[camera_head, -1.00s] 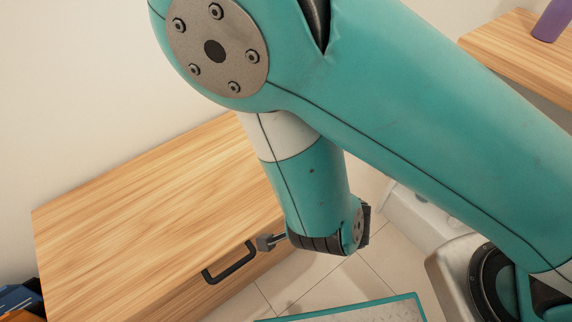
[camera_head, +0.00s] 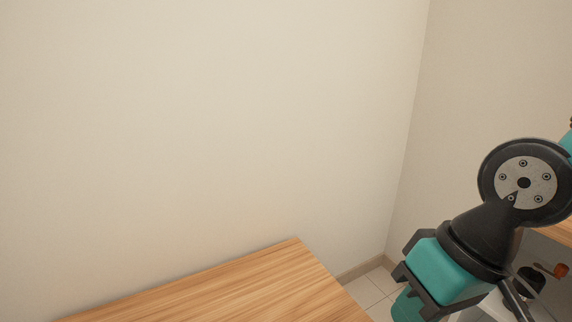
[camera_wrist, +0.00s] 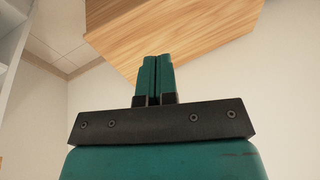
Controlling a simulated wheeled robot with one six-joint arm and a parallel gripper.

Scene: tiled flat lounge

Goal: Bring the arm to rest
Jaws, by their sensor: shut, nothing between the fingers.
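My gripper (camera_wrist: 153,80) shows in the wrist view with its two teal fingers side by side and closed together, nothing between them. In the head view my arm is folded into the lower right corner, with the hand hanging low and its fingertips not clearly seen. The hand appears to the right of the wooden cabinet top (camera_head: 230,285), apart from it in the picture. The cabinet also shows beyond the fingers in the wrist view (camera_wrist: 190,25).
The bare cabinet top lies along a plain wall (camera_head: 220,120). Floor tiles (camera_head: 370,288) show between cabinet and arm. At the far right, partly behind my arm, are a wooden surface (camera_head: 557,233) and a small orange-and-dark object (camera_head: 552,270), too small to identify.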

